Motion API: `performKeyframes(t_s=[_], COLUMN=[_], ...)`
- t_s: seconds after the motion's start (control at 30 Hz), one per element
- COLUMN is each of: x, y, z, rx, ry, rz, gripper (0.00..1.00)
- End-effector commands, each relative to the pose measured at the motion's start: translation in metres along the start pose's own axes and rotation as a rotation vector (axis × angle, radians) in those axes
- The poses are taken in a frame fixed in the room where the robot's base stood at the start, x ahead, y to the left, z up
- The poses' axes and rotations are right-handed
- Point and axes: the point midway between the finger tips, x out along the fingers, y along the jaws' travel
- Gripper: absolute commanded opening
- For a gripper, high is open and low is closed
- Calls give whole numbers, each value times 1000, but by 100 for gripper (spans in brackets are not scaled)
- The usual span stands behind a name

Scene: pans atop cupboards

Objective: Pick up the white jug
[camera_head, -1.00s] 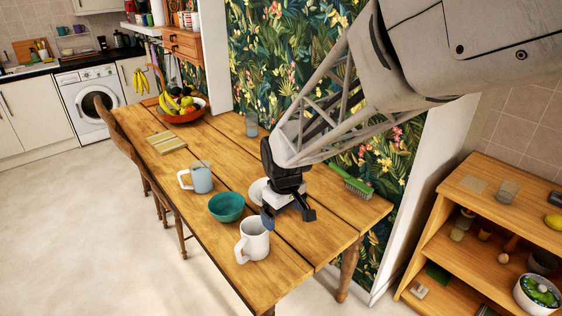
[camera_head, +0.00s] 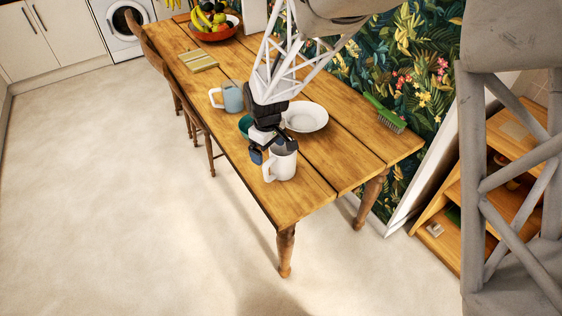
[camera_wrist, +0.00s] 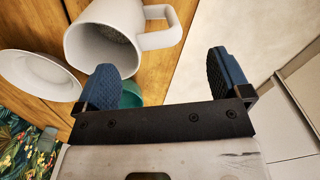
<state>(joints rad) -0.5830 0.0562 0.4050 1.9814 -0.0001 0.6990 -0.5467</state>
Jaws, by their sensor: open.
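The white jug (camera_head: 282,165) stands upright near the table's front end, its handle towards the left in the head view. My gripper (camera_head: 272,151) is open, just above and behind the jug, and overlaps its upper part there. In the wrist view the jug (camera_wrist: 97,45) is at the upper left, with its handle reaching right above the gap between my fingers (camera_wrist: 165,78). Nothing is between the fingers. I cannot tell whether a finger touches the jug.
On the wooden table (camera_head: 345,165) are a white dish (camera_head: 305,117), a partly hidden teal bowl (camera_head: 244,124), a blue-grey mug (camera_head: 232,97) and a green brush (camera_head: 385,114). A fruit bowl (camera_head: 215,33) stands at the far end. The table's front right corner is clear.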

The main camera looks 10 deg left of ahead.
Motion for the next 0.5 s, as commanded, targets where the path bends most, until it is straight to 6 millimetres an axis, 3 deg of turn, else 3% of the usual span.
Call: performKeyframes(t_s=[0.5], x=[26], y=[0], z=[0], rx=[1], ry=[1], rz=[1], gripper=[95])
